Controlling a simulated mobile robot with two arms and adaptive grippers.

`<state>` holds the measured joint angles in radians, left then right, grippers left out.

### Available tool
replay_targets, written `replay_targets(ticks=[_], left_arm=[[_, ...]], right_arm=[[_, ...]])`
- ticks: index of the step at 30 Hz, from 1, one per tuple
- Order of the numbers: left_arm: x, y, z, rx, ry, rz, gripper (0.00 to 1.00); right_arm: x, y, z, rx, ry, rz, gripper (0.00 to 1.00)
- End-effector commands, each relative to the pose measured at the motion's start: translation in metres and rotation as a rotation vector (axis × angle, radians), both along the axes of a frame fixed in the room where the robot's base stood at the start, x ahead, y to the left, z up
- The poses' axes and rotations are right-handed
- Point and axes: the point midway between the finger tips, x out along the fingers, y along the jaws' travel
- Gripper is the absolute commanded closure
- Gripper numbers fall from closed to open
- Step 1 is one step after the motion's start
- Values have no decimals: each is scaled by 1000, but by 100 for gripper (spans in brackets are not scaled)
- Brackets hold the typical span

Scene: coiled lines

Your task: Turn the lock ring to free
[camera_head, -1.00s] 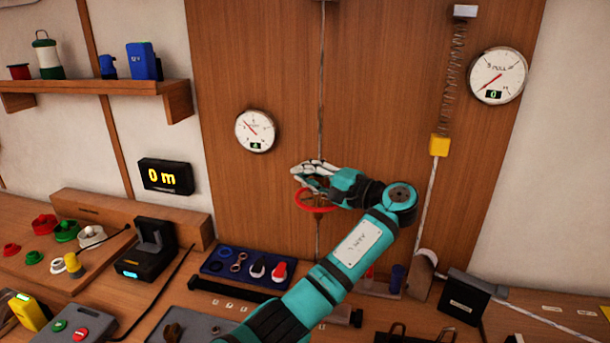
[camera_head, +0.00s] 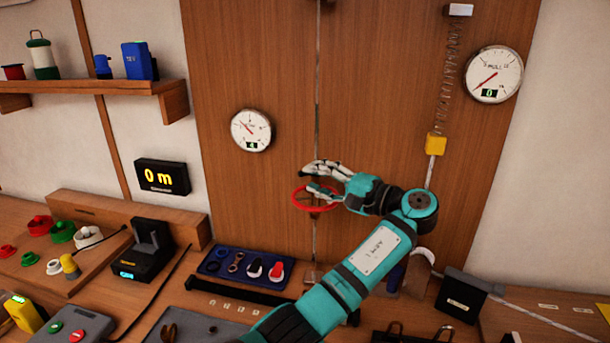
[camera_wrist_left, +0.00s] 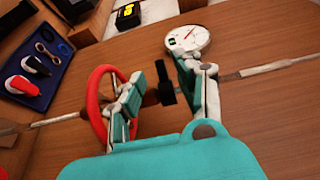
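The red ring (camera_head: 297,206) sits around the pale vertical line (camera_head: 318,85) in front of the wooden panel; it also shows in the left wrist view (camera_wrist_left: 94,98). I take it for the lock ring. My left gripper (camera_head: 312,179) is at the ring, with its fingers apart. In the left wrist view the gripper (camera_wrist_left: 168,95) has one finger overlapping the ring's near rim and the other well clear on the far side. I cannot tell if the finger touches the ring. A dark fitting (camera_wrist_left: 164,84) on the line shows between the fingers. My right gripper is not in view.
A round gauge (camera_head: 251,130) hangs left of the line, a pull gauge (camera_head: 494,74) at the upper right. A yellow block (camera_head: 435,144) hangs under a spring. A blue tray (camera_head: 215,267) with small parts lies on the bench below.

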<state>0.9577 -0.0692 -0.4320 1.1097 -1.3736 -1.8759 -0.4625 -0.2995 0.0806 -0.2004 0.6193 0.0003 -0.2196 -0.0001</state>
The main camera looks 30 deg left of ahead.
Motion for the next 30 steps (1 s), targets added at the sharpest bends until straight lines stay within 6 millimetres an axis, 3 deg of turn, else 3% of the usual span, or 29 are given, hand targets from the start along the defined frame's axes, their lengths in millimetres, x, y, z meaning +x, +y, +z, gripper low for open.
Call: replay_targets(ticks=[6, 12, 30], left_arm=[[-5, -48, 0, -1, 2, -2, 65], [-9, -73, 0, -1, 1, -1, 65], [-10, -79, 4, -1, 1, 1, 65]], right_arm=[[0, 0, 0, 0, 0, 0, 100], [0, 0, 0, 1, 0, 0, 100], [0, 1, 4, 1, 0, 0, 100]])
